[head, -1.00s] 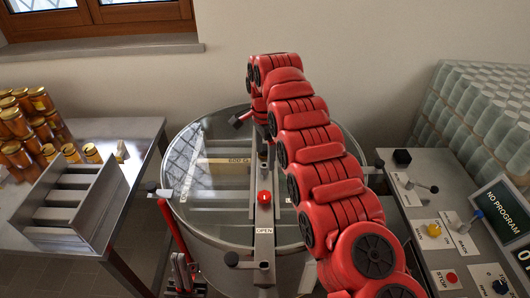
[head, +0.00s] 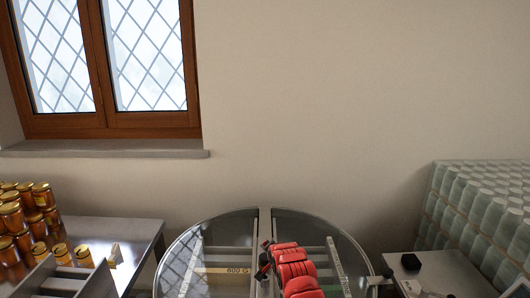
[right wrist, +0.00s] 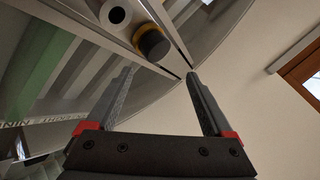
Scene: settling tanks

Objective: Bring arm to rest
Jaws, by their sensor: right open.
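My right arm (head: 297,275) is red and comes up from the bottom edge of the head view, over the round tank (head: 186,240) with clear lid panels. My right gripper (right wrist: 160,88) shows in the right wrist view with its two dark fingers wide apart. Nothing is between them. Beyond the fingers are the tank's lid and a yellow and black knob (right wrist: 152,43), apart from the fingers as far as I can tell. In the head view the gripper is small and partly hidden by the arm. My left gripper is not in view.
A steel table (head: 140,232) at left holds stacked honey jars (head: 42,195) and a metal rack (head: 70,283). The wall (head: 320,100) and window (head: 105,60) are behind; the air above the tank is clear.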

